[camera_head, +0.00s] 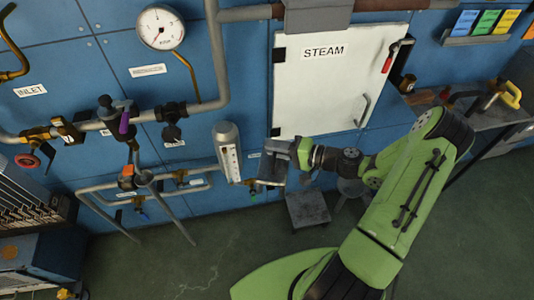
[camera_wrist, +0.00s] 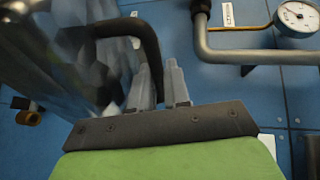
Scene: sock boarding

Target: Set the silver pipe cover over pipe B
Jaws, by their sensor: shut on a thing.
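My gripper (camera_wrist: 154,90) is shut on the black handle (camera_wrist: 148,38) of a silver, crinkled shiny cover (camera_wrist: 70,65), which fills the left of the wrist view. In the head view the cover (camera_head: 271,170) shows as a small grey shape at my gripper (camera_head: 284,152), held in front of the blue wall below the white STEAM door. Its underside is hidden. Grey pipes run along the wall, one of them upright (camera_head: 216,55). I cannot read which pipe is marked B. The cover appears apart from the pipes.
A silver cylinder with a white scale (camera_head: 228,152) stands just left of the cover. A pressure gauge (camera_head: 160,28), valves (camera_head: 113,112) and low pipes (camera_head: 100,187) fill the left wall. A small stool (camera_head: 307,208) stands below.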

